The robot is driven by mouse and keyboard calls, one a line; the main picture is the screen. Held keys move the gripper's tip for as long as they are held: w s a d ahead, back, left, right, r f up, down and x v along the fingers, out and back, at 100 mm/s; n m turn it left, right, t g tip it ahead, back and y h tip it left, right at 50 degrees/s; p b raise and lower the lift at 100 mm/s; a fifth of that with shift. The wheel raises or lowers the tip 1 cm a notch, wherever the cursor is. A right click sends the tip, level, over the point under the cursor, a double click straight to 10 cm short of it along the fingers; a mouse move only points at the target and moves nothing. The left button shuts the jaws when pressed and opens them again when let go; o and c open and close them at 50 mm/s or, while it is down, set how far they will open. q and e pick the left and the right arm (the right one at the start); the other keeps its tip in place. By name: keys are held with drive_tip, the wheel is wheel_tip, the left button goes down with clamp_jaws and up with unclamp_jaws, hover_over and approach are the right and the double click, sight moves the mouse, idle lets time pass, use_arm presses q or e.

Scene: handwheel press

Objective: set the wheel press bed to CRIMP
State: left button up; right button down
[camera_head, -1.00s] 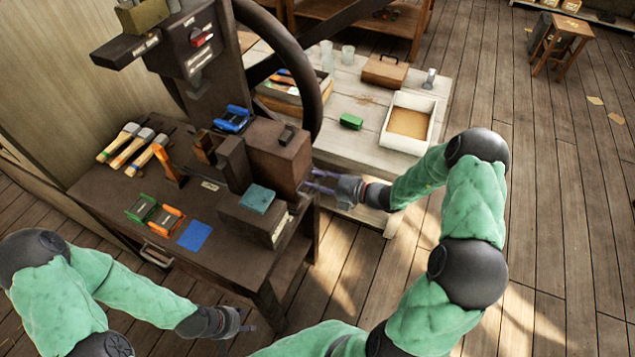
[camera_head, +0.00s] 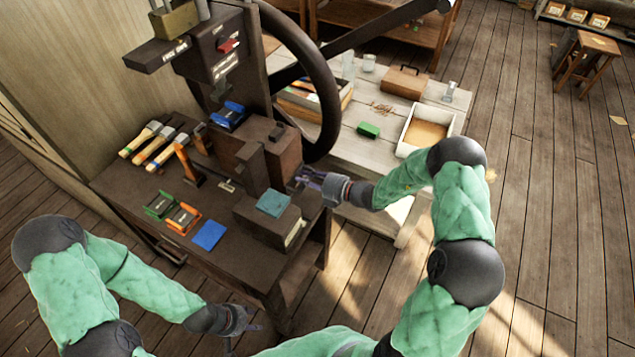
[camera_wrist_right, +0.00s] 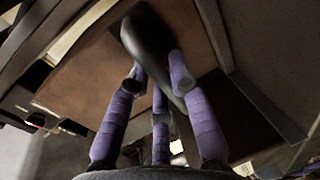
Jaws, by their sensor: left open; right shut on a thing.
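The dark press stands on the brown bench (camera_head: 130,195), with a large handwheel (camera_head: 335,105) and a brown box-shaped block (camera_head: 280,150) below it. Small labels are too small to read, so the bed's setting cannot be told. My right gripper (camera_head: 308,180) is at the right side of the block. In the right wrist view my right gripper (camera_wrist_right: 160,80) is shut on a dark rounded bar (camera_wrist_right: 147,38), in front of a brown surface. Whether the bar is a lever or another press part is unclear. My left gripper (camera_head: 245,322) is open and empty, low in front of the bench.
A teal pad (camera_head: 273,203) lies on a front block. A pale table (camera_head: 370,155) behind holds a tray (camera_head: 402,140) and green block (camera_head: 369,130).

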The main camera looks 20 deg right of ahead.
drive_tip(key=shift+w, duration=0.1)
drive_tip(key=c, duration=1.6)
unclamp_jaws()
drive_tip(key=shift+r, duration=0.1)
drive_tip(key=o, duration=0.5)
drive_tip(key=shift+w+a, duration=0.1)
drive_tip(key=shift+a, duration=0.05)
drive_tip(key=shift+w, duration=0.1)
drive_tip(key=v, duration=1.2)
